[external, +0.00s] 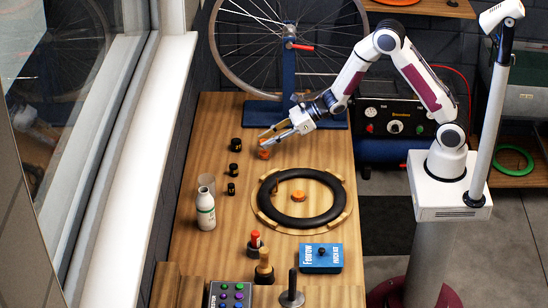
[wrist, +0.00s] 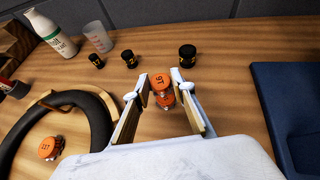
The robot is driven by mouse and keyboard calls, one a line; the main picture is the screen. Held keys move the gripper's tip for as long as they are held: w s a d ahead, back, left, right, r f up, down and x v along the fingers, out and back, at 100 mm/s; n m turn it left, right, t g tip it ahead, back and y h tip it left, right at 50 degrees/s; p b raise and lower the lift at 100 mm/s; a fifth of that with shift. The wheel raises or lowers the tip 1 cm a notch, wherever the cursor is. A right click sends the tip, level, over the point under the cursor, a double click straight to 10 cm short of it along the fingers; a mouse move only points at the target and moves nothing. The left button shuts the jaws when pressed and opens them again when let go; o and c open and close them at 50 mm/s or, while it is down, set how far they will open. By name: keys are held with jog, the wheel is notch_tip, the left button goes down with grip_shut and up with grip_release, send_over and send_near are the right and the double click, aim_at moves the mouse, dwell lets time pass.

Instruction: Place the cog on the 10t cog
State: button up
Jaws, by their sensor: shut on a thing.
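My gripper (wrist: 160,86) is shut on an orange cog (wrist: 162,82) whose face is marked 9T, near the far end of the wooden bench. More orange (wrist: 168,102) shows just below that face between the fingers; I cannot tell if it is a second cog. In the external view my gripper (external: 263,143) is low over the bench with orange (external: 263,154) at its tips; contact with the bench is unclear. Another orange cog (external: 298,196) sits inside the black tyre ring; it also shows in the wrist view (wrist: 49,148). Its mark is not legible, so I cannot confirm which is the 10t cog.
A white bottle (external: 205,210) and a clear cup stand farther left. The black tyre (external: 262,198) lies on the bench. A wheel stand's blue base (external: 262,114) is behind my gripper.

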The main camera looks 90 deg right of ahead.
jog(key=shift+f, duration=1.4)
jog(key=shift+f, duration=0.15)
jog(key=o, duration=0.9)
jog(key=shift+r, duration=0.2)
jog(key=shift+v, duration=5.95)
